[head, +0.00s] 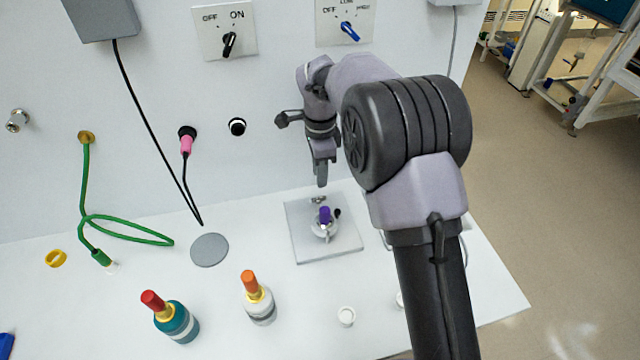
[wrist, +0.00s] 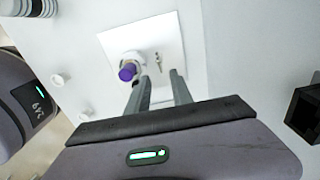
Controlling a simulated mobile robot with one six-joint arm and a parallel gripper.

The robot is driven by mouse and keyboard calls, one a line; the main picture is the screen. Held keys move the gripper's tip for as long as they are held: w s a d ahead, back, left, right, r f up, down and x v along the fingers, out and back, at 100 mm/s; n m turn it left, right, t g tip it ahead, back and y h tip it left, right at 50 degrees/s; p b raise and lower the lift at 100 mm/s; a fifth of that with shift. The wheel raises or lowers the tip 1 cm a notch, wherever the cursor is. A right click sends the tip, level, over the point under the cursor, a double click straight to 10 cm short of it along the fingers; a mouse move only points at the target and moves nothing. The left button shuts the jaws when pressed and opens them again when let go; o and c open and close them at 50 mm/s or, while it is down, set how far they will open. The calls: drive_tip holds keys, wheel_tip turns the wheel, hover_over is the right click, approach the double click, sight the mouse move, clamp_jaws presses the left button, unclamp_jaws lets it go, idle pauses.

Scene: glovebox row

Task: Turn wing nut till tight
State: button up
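A small metallic piece that looks like the wing nut (head: 317,199) stands near the back edge of a square light plate (head: 308,250) on the bench. In the wrist view the wing nut (wrist: 158,61) shows just beyond my fingertips. My gripper (head: 321,183) points down above the back of the plate, apart from the nut. In the wrist view my gripper (wrist: 161,77) has its two fingers spread with nothing between them. Too little detail shows to tell how the nut's wings are turned or how far down it sits.
A purple-topped round piece (head: 325,215) stands on the same plate, close to the nut; it also shows in the wrist view (wrist: 128,71). Two capped bottles (head: 177,322) (head: 259,305) stand toward the front. A wall with switches (head: 229,45) rises behind.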

wheel_tip(320, 180, up, 9)
drive_tip(key=p, duration=0.2)
drive_tip(key=shift+r, duration=0.2)
idle(0.4)
